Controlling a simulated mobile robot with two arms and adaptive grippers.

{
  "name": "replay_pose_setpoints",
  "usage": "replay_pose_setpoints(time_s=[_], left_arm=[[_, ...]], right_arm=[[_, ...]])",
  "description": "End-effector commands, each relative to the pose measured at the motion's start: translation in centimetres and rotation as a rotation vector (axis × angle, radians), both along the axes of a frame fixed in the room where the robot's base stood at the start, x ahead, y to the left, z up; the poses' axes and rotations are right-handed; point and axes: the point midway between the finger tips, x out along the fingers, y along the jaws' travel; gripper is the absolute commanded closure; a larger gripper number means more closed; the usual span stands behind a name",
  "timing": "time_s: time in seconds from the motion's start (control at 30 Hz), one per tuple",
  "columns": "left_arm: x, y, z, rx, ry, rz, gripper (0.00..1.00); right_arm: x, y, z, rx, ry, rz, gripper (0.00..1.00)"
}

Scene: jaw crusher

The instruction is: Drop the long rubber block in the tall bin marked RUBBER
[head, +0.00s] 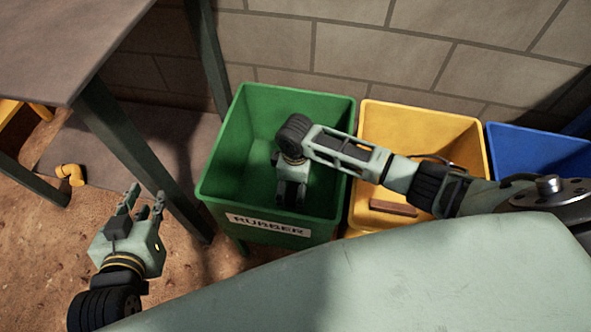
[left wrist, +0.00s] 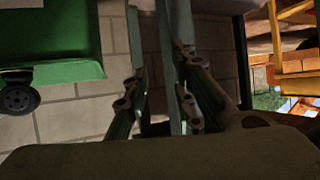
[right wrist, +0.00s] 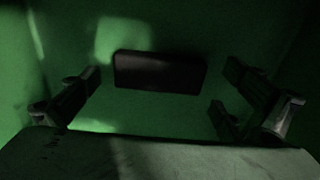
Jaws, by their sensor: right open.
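The green bin marked RUBBER (head: 225,165) stands at the middle of the head view. My right gripper (head: 291,200) reaches down inside it, with its fingers spread and nothing between the tips. A dark long block (right wrist: 160,72) lies inside the green bin in the right wrist view, ahead of the open fingers (right wrist: 160,105) and apart from them. In the head view I cannot make this block out; my right gripper and shadow cover that part. My left gripper (head: 146,192) is empty, fingers apart, over the floor left of the bin.
A yellow bin (head: 440,118) with a brown block (head: 393,208) in it stands right of the green one, then a blue bin (head: 540,150). A table (head: 70,45) with dark legs is at the upper left. A yellow elbow pipe (head: 70,174) lies beneath it.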

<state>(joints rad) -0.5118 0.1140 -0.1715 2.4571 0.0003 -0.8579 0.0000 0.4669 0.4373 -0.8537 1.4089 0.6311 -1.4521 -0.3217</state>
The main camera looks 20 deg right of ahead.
Motion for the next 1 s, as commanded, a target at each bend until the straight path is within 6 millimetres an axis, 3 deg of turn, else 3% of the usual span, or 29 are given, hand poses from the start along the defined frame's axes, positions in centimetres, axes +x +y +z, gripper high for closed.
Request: replay_pose_setpoints(time_s=[0.4, 0.77, 1.0], left_arm=[[-6.9, 2.6, -5.6, 0.09, 0.406, 0.029, 0.77], [-14.5, 4.9, -8.1, 0.159, 0.741, 0.055, 0.77], [-14.7, 4.9, -7.3, 0.161, 0.751, 0.056, 0.77]], right_arm=[[0.1, 0.0, 4.7, 0.001, -0.002, 0.0, 0.0], [0.1, 0.0, 8.5, 0.001, -0.002, -0.001, 0.0], [0.1, 0.1, 11.1, 0.002, -0.001, 0.0, 0.0]])
